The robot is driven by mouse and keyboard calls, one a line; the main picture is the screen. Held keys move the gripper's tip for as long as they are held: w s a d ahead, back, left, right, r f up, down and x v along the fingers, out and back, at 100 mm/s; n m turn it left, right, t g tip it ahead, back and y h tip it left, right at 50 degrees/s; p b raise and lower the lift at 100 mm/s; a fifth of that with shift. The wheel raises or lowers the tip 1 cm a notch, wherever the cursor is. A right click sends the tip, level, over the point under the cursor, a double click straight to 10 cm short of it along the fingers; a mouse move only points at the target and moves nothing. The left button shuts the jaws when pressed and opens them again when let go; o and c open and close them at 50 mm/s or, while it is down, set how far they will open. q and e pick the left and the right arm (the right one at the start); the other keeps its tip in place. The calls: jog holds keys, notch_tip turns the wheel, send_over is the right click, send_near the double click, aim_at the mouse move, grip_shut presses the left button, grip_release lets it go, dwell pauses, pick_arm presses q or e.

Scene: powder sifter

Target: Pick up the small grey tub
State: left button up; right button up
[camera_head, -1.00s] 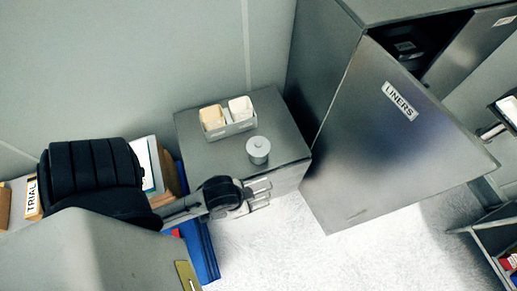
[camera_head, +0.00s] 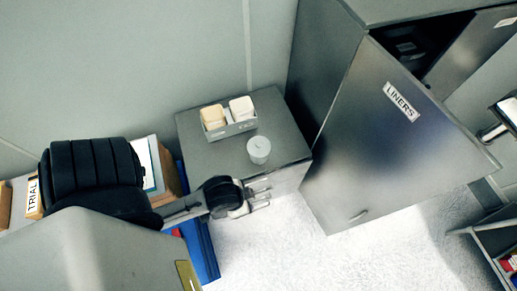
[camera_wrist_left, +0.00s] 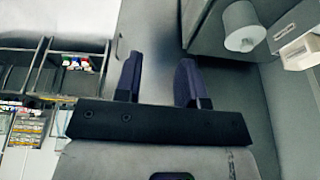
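The small grey tub (camera_head: 259,150), a round lidded pot, stands upright on the grey drawer cabinet (camera_head: 200,150), near its front right corner. In the left wrist view the tub (camera_wrist_left: 243,28) is at the upper right, beyond and to the right of my fingers. My left gripper (camera_wrist_left: 158,78) is open with nothing between its two dark fingers, apart from the tub. My right gripper is not in view.
A grey caddy (camera_head: 233,130) with a cream and a white container stands behind the tub. A tall steel locker (camera_head: 322,70) is close on the right, its LINERS door (camera_head: 390,150) swung open. Blue and brown items are left of the cabinet. Its top is otherwise clear.

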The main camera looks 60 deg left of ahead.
pick_arm(q)
jog(key=shift+o, duration=0.4)
jog(key=o, duration=0.4)
